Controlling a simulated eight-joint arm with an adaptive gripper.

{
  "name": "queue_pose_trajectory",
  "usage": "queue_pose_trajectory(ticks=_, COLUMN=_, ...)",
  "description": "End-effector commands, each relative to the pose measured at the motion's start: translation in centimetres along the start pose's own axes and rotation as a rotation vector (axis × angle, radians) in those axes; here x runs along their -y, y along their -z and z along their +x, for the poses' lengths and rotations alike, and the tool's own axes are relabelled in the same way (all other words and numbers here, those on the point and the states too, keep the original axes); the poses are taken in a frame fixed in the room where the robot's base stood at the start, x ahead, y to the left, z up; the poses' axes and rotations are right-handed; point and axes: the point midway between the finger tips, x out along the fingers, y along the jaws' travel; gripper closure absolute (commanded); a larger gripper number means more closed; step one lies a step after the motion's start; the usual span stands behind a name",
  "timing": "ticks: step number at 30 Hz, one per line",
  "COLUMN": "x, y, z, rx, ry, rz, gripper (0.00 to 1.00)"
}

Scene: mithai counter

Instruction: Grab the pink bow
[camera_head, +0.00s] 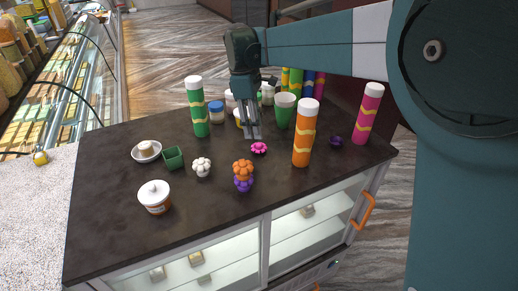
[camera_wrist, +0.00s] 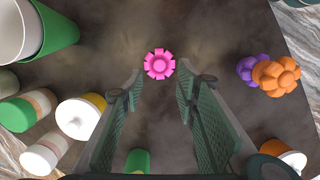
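The pink bow (camera_head: 259,148) lies flat on the dark counter top, near its middle. In the wrist view the bow (camera_wrist: 159,64) shows whole, ahead of and between the two fingers. My gripper (camera_head: 252,136) points down just behind the bow in the head view. In the wrist view my gripper (camera_wrist: 162,85) has its fingers spread with a clear gap and nothing between the pads. I cannot tell the exact height of the fingertips above the counter.
An orange bow (camera_head: 243,167) sits on a purple one in front. An orange tube (camera_head: 304,134) stands to the right and a green tube (camera_head: 197,107) to the left. A green cup (camera_head: 285,111), jars and a white bow (camera_head: 202,167) are nearby.

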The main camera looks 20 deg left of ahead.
Motion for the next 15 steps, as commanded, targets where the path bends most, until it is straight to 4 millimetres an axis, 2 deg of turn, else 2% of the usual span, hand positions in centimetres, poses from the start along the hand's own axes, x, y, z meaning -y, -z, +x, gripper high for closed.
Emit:
queue_pose_trajectory(ticks=6, x=0.0, y=0.0, z=1.4, rx=0.0, ry=0.0, rz=0.0, gripper=0.69)
queue_pose_trajectory(ticks=15, x=0.0, y=0.0, z=1.5, rx=0.0, ry=0.0, rz=0.0, gripper=0.69)
